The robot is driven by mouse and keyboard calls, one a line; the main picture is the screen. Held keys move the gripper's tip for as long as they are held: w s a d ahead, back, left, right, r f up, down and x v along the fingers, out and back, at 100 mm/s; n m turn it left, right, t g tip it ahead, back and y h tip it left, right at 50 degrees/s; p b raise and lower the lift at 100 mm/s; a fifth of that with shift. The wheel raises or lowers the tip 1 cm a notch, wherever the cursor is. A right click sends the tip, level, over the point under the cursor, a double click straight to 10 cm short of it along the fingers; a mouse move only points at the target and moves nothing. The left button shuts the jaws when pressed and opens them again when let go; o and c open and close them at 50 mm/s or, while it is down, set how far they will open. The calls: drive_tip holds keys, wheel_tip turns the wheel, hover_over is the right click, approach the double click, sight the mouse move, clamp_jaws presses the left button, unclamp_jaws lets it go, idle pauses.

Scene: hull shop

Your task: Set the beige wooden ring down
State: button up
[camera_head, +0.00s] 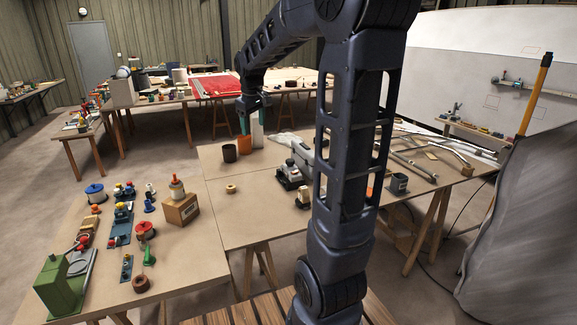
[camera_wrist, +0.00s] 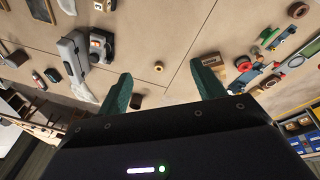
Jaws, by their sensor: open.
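The beige wooden ring (camera_head: 231,189) lies flat on the near worktable (camera_head: 240,225), close to the seam between its two tops. Bare tabletop surrounds it. In the wrist view the ring (camera_wrist: 158,67) shows small, beyond and between the green fingers. My gripper (camera_head: 253,118) is raised over the back of the table, well apart from the ring. It also shows in the wrist view (camera_wrist: 161,72) with its fingers spread and nothing between them.
A wooden box (camera_head: 181,208) and several tools lie left. The tabletop around the ring is clear.

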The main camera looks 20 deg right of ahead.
drive_tip(key=s+d+f+m+t, duration=0.1)
drive_tip(key=s+f+m, duration=0.1)
drive_tip(key=s, duration=1.1)
drive_tip(key=s+f+m+t, duration=0.1)
drive_tip(key=s+m, duration=0.3)
drive_tip(key=s, duration=1)
drive_tip(key=shift+d+f+y, duration=0.3)
drive_tip(key=shift+d+f, duration=0.05)
drive_tip(key=shift+f, duration=0.2)
drive_tip(key=shift+s, duration=0.1)
